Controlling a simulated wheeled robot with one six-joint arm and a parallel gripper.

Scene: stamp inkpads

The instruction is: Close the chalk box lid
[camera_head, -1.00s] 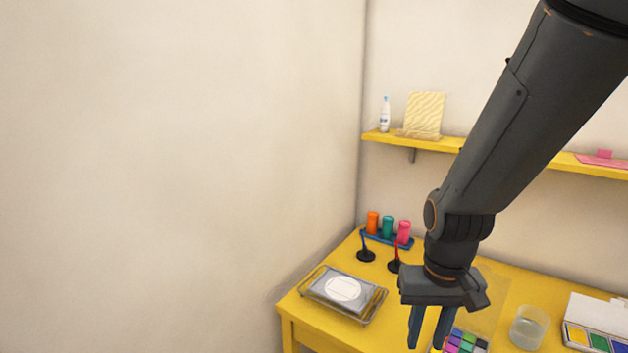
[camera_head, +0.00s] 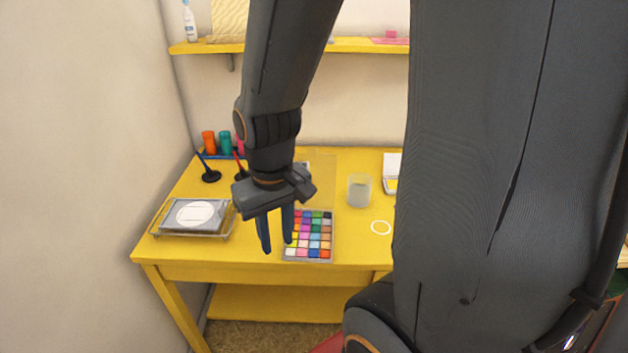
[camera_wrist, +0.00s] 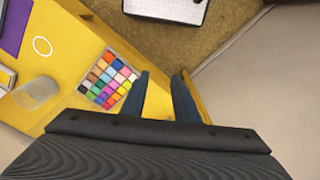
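The chalk box (camera_head: 308,252) is a shallow tray of several coloured squares near the front edge of the yellow table. Its see-through lid (camera_head: 322,178) appears raised open at the back of the box. The box also shows in the wrist view (camera_wrist: 108,80), left of my fingers; I cannot make out the lid there. My gripper (camera_head: 277,246) points down at the box's left side, above the table, with its two blue-grey fingers apart and nothing between them. The fingers also show in the wrist view (camera_wrist: 163,78). The gripper partly covers the box's left edge.
A yellow shelf (camera_head: 362,46) hangs above. My arm hides the table's right side.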

